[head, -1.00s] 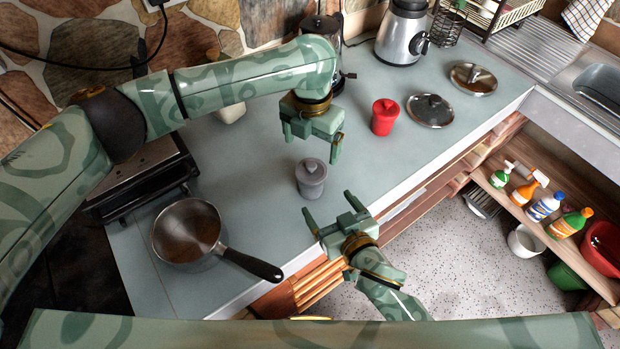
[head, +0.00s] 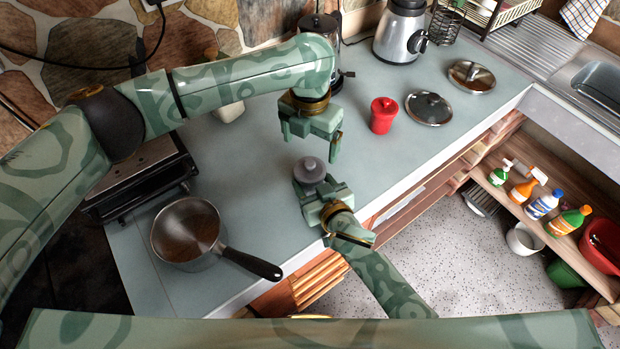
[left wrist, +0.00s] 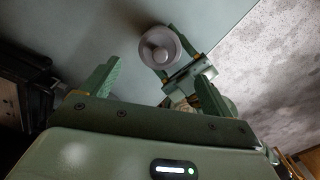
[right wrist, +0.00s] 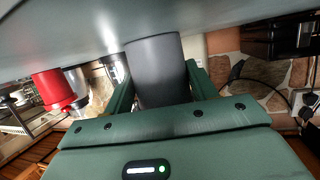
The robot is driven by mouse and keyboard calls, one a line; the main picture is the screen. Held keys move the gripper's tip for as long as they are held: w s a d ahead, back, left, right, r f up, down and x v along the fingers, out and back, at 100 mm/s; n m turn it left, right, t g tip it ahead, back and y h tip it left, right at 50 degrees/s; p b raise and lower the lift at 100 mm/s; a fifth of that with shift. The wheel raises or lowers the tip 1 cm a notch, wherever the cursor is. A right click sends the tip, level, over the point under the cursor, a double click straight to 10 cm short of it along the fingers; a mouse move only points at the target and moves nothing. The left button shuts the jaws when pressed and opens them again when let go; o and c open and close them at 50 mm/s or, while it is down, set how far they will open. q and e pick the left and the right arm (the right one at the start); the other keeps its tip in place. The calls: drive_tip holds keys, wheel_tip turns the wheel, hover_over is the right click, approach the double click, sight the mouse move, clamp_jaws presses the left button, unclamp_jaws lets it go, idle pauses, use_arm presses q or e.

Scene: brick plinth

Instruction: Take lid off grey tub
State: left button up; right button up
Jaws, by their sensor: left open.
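The grey tub (right wrist: 158,68) stands on the counter. In the head view its round lid with a knob (head: 309,170) shows from above, and my right gripper covers part of the body. The lid and knob also show in the left wrist view (left wrist: 159,47). My right gripper (head: 308,190) is low at the tub's near side, with a finger along each side of the body; in the right wrist view both fingers lie close against it, so it looks shut on the tub. My left gripper (head: 308,146) is open and empty, above and just behind the lid, apart from it.
A saucepan (head: 187,232) with a dark handle stands at the front left beside a black appliance (head: 147,178). The counter between is clear.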

drive_tip(key=c, duration=0.4)
use_arm(q)
drive_tip(key=shift+o, duration=0.8)
drive_tip(key=shift+s+d, duration=0.1)
use_arm(e)
drive_tip(key=shift+c, duration=0.2)
use_arm(q)
drive_tip(key=s+d+m+h, duration=0.1)
drive_tip(key=s+d+m, duration=0.1)
drive_tip(key=s+d, duration=0.25)
wheel_tip(320, 180, up, 3)
drive_tip(key=n+t, duration=0.4)
drive_tip(key=n, duration=0.1)
hover_over(308, 167)
drive_tip(key=s+a, duration=0.1)
drive_tip(key=s, duration=0.3)
drive_tip(key=x, duration=1.1)
drive_tip(key=shift+w+d+f, duration=0.1)
drive_tip(key=shift+w+f, duration=0.1)
